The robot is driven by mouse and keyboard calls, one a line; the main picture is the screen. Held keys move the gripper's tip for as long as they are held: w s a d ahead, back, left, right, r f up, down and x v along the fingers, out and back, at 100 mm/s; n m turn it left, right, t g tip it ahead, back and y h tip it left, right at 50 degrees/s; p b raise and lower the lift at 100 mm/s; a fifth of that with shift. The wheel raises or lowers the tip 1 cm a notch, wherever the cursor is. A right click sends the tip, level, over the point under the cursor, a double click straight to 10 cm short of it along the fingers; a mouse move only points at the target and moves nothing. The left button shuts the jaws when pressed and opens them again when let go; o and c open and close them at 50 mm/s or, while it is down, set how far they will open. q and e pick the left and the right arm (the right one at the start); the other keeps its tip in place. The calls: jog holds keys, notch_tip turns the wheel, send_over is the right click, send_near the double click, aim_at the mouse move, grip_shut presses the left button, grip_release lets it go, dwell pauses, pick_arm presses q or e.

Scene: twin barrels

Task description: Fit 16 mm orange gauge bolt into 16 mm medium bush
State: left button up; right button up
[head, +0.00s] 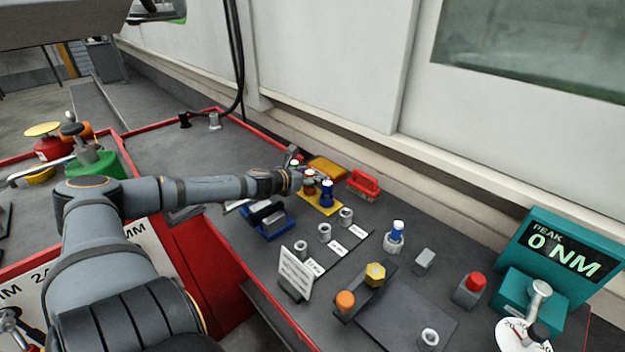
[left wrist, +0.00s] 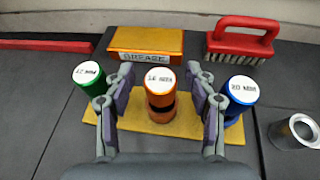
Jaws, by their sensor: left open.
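The orange gauge bolt (left wrist: 160,104) stands upright on a yellow plate, its white top marked 16. My left gripper (head: 301,178) is at the plate. In the left wrist view its fingers are spread on either side of the orange bolt, open and with visible gaps. A green bolt (left wrist: 86,78) and a blue bolt (left wrist: 238,94) stand on either side. Three grey bushes stand in a row with white labels; the middle one (head: 324,232) appears to be the medium bush, but the labels are too small to read. My right gripper is not in view.
An orange grease box (left wrist: 146,41) and a red-handled brush (left wrist: 243,40) lie behind the plate (left wrist: 183,128). A blue holder (head: 274,229) and a white sign (head: 295,273) are near the bushes. A teal torque display (head: 558,249) stands at right.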

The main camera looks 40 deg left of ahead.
pick_arm(q)
jog(key=shift+s+r, duration=0.1)
grip_shut()
dwell(0.3)
jog(key=shift+r, duration=0.1)
